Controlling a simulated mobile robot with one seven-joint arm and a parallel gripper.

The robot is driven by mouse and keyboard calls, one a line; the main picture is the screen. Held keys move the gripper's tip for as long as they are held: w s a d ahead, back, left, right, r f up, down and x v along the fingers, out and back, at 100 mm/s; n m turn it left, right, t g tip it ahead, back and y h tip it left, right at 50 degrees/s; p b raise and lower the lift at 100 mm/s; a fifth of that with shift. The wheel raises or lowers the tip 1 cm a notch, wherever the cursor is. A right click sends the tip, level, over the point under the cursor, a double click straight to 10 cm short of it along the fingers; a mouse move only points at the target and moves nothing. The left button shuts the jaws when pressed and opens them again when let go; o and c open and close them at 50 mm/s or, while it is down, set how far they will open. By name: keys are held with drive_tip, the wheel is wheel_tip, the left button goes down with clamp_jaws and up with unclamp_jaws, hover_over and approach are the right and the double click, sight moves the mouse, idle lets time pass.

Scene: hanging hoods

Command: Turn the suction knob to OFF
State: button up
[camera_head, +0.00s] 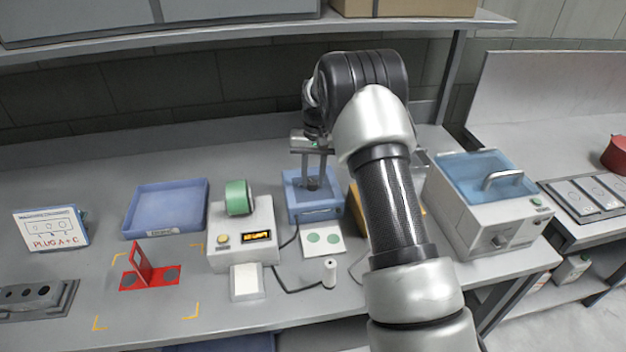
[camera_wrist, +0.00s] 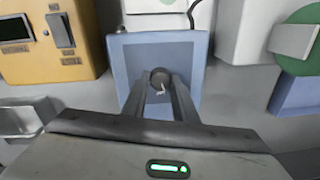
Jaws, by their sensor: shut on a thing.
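The dark round knob (camera_wrist: 159,77) stands on the top face of a blue box (camera_wrist: 130,55), with a small pale mark on it. In the head view the knob (camera_head: 312,184) shows on the blue box (camera_head: 298,204) in the middle of the bench. My gripper (camera_head: 313,176) reaches down from above, its two fingers on either side of the knob. In the wrist view my gripper (camera_wrist: 160,87) is shut on the knob. No OFF label is readable, so I cannot tell the knob's setting.
A white device (camera_head: 230,252) with a green roll (camera_head: 239,198) stands left of the blue box. A yellow box (camera_wrist: 62,67) with a switch is close by, partly behind my arm in the head view. A blue tray (camera_head: 136,212) lies farther left. A blue-lidded machine (camera_head: 465,222) stands right.

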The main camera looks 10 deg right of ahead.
sight(315, 180)
drive_tip(key=n, duration=0.3)
drive_tip(key=shift+w+n, duration=0.1)
drive_tip(key=shift+n, duration=2.1)
drive_tip(key=o, duration=1)
drive_tip(key=shift+o, duration=0.2)
drive_tip(key=shift+r, duration=0.1)
wheel_tip(315, 180, up, 17)
drive_tip(key=shift+w+d+r, duration=0.15)
drive_tip(key=shift+d, duration=0.2)
